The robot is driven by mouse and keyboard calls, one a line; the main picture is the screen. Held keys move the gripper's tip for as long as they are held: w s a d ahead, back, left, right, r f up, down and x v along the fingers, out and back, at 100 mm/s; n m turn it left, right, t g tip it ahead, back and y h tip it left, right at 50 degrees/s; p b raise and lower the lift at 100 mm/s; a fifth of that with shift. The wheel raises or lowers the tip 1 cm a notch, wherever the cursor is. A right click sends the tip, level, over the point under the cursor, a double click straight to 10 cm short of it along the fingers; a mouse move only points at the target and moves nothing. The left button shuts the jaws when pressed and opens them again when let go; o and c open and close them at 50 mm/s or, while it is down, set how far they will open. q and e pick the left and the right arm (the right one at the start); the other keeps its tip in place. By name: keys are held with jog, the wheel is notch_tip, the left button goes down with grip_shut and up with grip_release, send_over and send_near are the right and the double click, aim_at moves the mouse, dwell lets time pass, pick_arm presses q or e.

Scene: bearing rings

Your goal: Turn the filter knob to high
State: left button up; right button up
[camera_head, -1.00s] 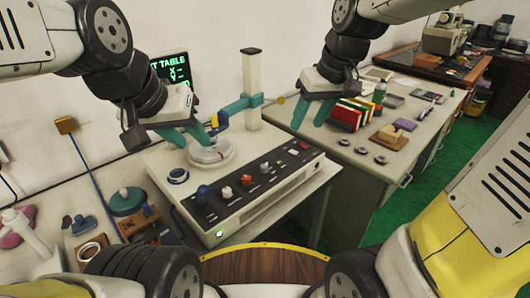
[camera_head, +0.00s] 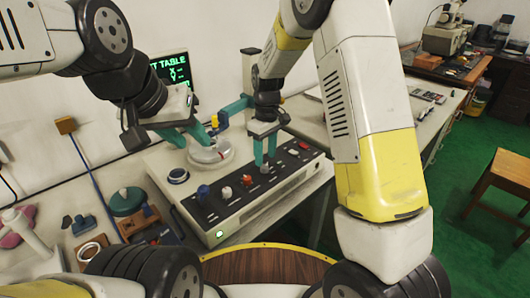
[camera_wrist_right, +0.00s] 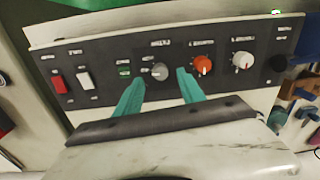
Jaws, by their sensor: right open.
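The control panel (camera_head: 235,188) has a row of knobs and switches on its sloped black face. A grey knob (camera_wrist_right: 160,72) sits between the spread teal fingertips of my right gripper (camera_wrist_right: 162,82) in the right wrist view, with space on both sides. The labels are too blurred to confirm which knob is the filter one. In the head view my right gripper (camera_head: 265,160) is open and points down over the grey knob. My left gripper (camera_head: 190,138) is open beside the round turntable (camera_head: 208,154).
Beside the grey knob are a red knob (camera_wrist_right: 202,65) and a white knob (camera_wrist_right: 242,60). On its other side are a white switch (camera_wrist_right: 85,80) and a red switch (camera_wrist_right: 59,83). A teal-armed post (camera_head: 247,90) stands behind the panel. A screen (camera_head: 172,68) stands at the back.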

aim_at(265, 166)
jog(key=shift+s+f, duration=0.1)
jog(key=shift+f, duration=1.9)
grip_shut()
